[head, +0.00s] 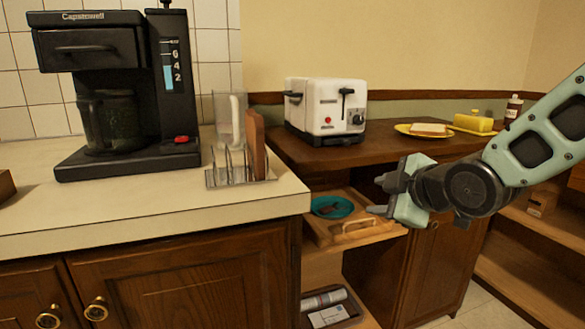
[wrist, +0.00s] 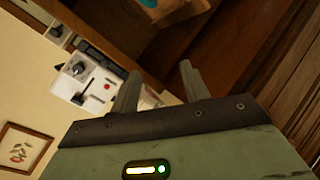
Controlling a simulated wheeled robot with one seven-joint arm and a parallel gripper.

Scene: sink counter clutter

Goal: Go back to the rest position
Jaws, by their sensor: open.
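My gripper (head: 384,196) is at the right of the head view, in front of the dark wooden counter and beside the pulled-out wooden tray. Its fingers point left, and it looks empty. In the wrist view my gripper (wrist: 158,88) shows two fingers apart with nothing between them. My arm reaches in from the right edge of the head view.
A teal plate (head: 332,207) lies on the wooden tray (head: 362,231) just left of my gripper. A white toaster (head: 327,108), a yellow plate (head: 402,131) with bread and a bottle (head: 513,108) stand on the counter. A coffee maker (head: 112,90) and rack (head: 240,180) stand left.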

